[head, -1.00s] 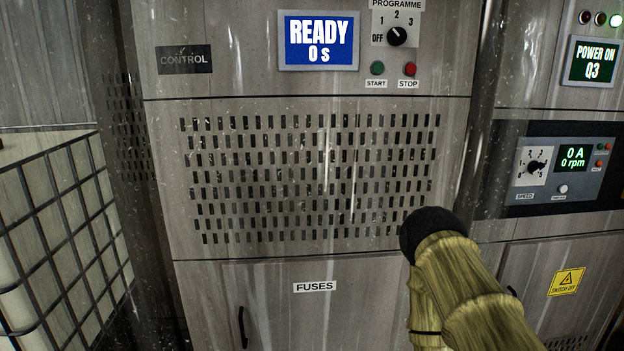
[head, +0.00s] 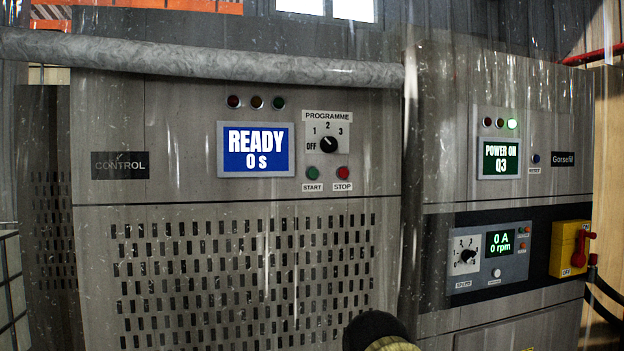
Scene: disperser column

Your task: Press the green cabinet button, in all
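The green button (head: 312,172), labelled START, sits on the control cabinet (head: 200,190) in the head view, under the programme knob (head: 328,145). It is left of the red STOP button (head: 343,173). The display (head: 256,150) reads READY 0 s. The knob's marked positions are OFF, 1, 2 and 3; its exact setting is hard to read. My gripper's fingers do not show. Only a black rounded end of my arm with a yellowish sleeve shows at the bottom edge, below and apart from the button.
A grey pipe (head: 200,57) crosses the cabinet's top. A wire cage (head: 12,290) stands at left. The START button's front is unobstructed.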

